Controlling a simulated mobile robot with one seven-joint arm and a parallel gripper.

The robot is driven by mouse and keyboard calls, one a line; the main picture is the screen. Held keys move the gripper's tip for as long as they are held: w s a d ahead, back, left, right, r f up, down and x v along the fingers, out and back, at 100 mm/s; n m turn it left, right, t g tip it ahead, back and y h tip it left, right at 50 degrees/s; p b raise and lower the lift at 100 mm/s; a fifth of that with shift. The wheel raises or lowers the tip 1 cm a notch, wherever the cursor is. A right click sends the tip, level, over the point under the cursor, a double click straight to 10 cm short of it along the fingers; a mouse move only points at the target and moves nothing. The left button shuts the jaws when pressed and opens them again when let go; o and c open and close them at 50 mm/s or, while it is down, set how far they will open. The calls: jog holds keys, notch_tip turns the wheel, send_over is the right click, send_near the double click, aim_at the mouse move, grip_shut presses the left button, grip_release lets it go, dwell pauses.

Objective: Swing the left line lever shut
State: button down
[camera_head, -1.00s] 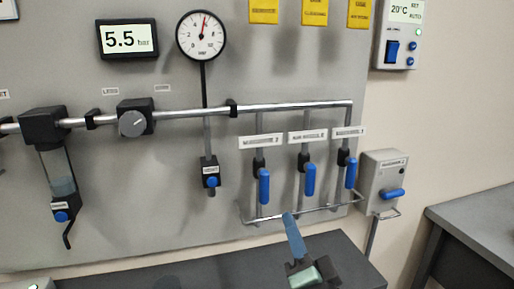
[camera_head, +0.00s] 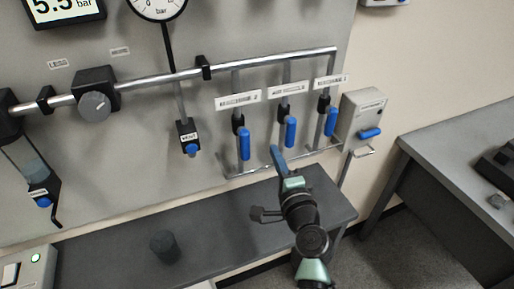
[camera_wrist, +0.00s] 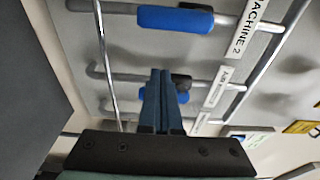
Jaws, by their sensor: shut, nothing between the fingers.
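Three blue levers hang down along vertical branch pipes on the wall panel. The left line lever (camera_head: 244,144) is under a label ending in 2. It points straight down, in line with its pipe. In the wrist view, the blue handle (camera_wrist: 175,19) beside the "MACHINE 2" label lies along its pipe at the top. My gripper (camera_head: 277,151) is shut and empty, in front of the panel, below and between the left and middle levers in the head view. In the wrist view my closed fingers (camera_wrist: 161,76) partly cover another blue handle. I see no contact with the left lever.
The middle lever (camera_head: 290,131) and right lever (camera_head: 331,121) stand close by. A thin metal rail (camera_head: 248,171) runs below the levers. A dark bench (camera_head: 110,232) lies under the panel. A grey box with a blue handle (camera_head: 370,133) is at right.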

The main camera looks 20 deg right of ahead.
aim_at(244, 144)
jog(key=w, duration=0.4)
jog(key=shift+a+r, duration=0.1)
jog(key=shift+a, duration=0.05)
jog(key=shift+s+a+p, duration=0.25)
jog(key=shift+a+p, duration=0.3)
jog(key=shift+a, duration=0.3)
jog(key=shift+s+a+p, duration=0.25)
jog(key=shift+a+p, duration=0.25)
jog(key=shift+a, duration=0.3)
